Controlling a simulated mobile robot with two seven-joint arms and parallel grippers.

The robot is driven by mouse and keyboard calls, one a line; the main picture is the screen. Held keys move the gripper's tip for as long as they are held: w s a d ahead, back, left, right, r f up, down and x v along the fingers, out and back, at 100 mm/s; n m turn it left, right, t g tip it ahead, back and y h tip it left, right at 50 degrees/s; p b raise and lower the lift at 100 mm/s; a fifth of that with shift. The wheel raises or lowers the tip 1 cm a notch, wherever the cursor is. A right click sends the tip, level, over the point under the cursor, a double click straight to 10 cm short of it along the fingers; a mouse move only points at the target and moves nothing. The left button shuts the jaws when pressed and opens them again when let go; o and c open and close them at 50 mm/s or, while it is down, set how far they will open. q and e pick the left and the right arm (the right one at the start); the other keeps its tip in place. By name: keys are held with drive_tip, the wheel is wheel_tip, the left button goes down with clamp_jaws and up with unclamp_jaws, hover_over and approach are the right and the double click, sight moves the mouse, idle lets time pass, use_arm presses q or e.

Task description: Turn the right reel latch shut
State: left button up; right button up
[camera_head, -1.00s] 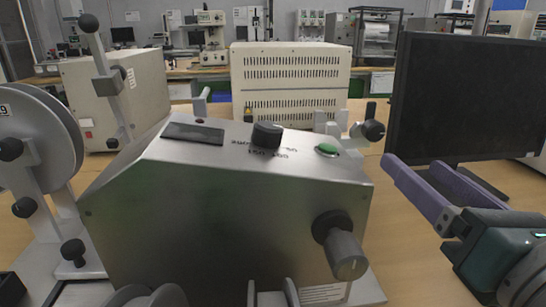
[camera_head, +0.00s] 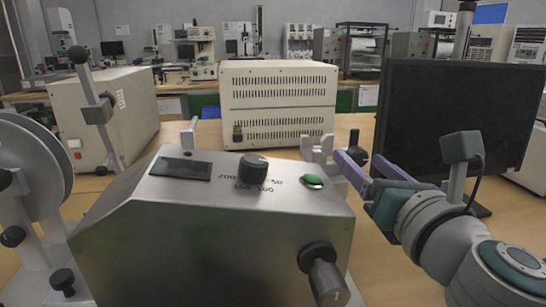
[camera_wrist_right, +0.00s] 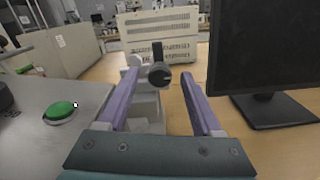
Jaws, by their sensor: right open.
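The right reel latch shows as a black round knob with an upright lever (camera_wrist_right: 159,74) on a grey mount behind the machine's right end, in the right wrist view. In the head view its dark upper part (camera_head: 353,140) shows just behind my fingers, the rest partly hidden. My right gripper (camera_head: 361,158) is open, its purple fingers pointing at the latch from the near right. In the right wrist view the fingertips (camera_wrist_right: 161,74) appear on either side of the knob; I cannot tell whether they touch it. My left gripper is not in view.
The metal machine box (camera_head: 215,235) with a black dial (camera_head: 253,165) and green button (camera_head: 312,181) stands left of my right arm. A black monitor (camera_head: 455,115) stands close on the right. A beige vented cabinet (camera_head: 278,100) is behind. A grey reel (camera_head: 35,165) stands far left.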

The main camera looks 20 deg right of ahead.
drive_tip(key=shift+c, duration=0.4)
clamp_jaws()
